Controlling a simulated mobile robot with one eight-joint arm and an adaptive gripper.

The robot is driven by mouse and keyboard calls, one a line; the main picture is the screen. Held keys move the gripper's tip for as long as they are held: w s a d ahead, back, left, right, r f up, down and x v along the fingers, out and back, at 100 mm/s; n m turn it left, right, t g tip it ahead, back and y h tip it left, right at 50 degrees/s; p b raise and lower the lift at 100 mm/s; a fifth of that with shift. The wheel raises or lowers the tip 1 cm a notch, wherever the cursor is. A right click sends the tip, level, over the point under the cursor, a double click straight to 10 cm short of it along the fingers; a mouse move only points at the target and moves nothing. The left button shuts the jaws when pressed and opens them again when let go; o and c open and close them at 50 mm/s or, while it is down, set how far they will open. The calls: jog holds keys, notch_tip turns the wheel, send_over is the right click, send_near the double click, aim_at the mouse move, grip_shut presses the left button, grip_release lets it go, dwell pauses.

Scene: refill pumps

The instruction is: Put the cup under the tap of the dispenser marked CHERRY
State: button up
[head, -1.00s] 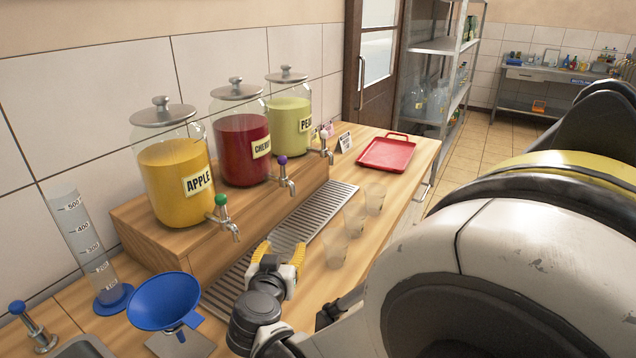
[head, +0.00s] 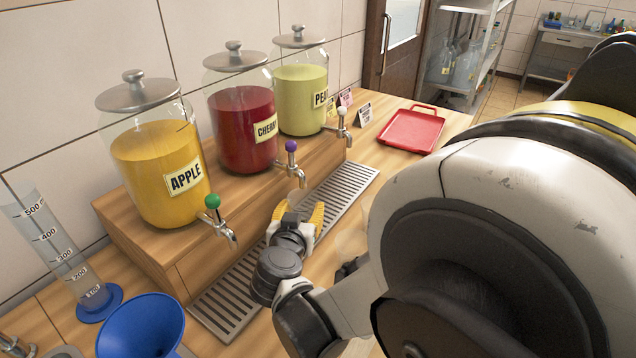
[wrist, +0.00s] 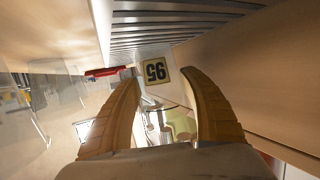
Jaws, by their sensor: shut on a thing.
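The dispenser marked CHERRY (head: 243,140) holds red liquid and stands between the yellow APPLE and green PEAR ones. Its tap (head: 293,168) has a purple knob and overhangs the slatted drip tray (head: 345,190). My gripper (head: 299,208) is low over the tray, just in front of and below this tap.
The APPLE tap (head: 219,222), with a green knob, is left of my gripper. The PEAR tap (head: 342,125) is to its right. Another clear cup (head: 350,242) shows faintly beside my arm. A red tray (head: 411,130) lies at the back right; a blue funnel (head: 140,328) is at front left.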

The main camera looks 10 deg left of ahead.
jog(key=shift+w+d+f, duration=0.1)
jog(key=shift+w+f, duration=0.05)
jog(key=o, duration=0.5)
jog(key=shift+c, duration=0.2)
jog(key=shift+r, duration=0.2)
jog(key=p+v, duration=0.3)
jog(key=v, duration=0.9)
